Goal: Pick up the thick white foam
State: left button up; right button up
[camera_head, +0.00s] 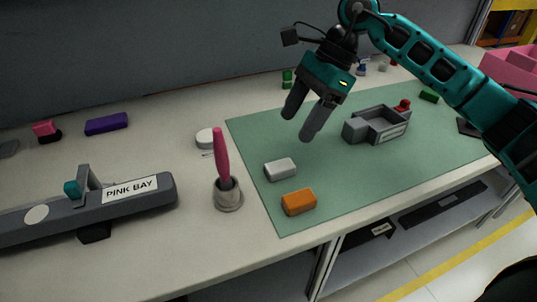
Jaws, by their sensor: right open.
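A white block (281,169), which looks like the thick white foam, lies on the left part of the green mat (370,190), behind an orange block (298,202). My right gripper (302,122) is open and empty. Its two dark fingers point down, and in the picture they appear above and slightly right of the white block, apart from it. A second white, rounded item (206,138) lies on the table just left of the mat; I cannot tell what it is. My left gripper is not in view.
A pink stick stands in a grey cup (229,197) left of the mat. A grey fixture labelled PINK BAY (150,193) lies at the left. A grey open box (377,125) sits on the mat at the right. The mat's front right area is clear.

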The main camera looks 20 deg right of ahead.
aim_at(281, 165)
jog(key=shift+h, duration=0.5)
jog(key=x, duration=0.3)
jog(key=d+x, duration=0.1)
jog(key=x, duration=0.7)
jog(key=shift+w+d+f+b, duration=0.3)
jog(key=shift+w+f, duration=0.1)
jog(key=shift+f, duration=0.15)
jog(key=c, duration=1.1)
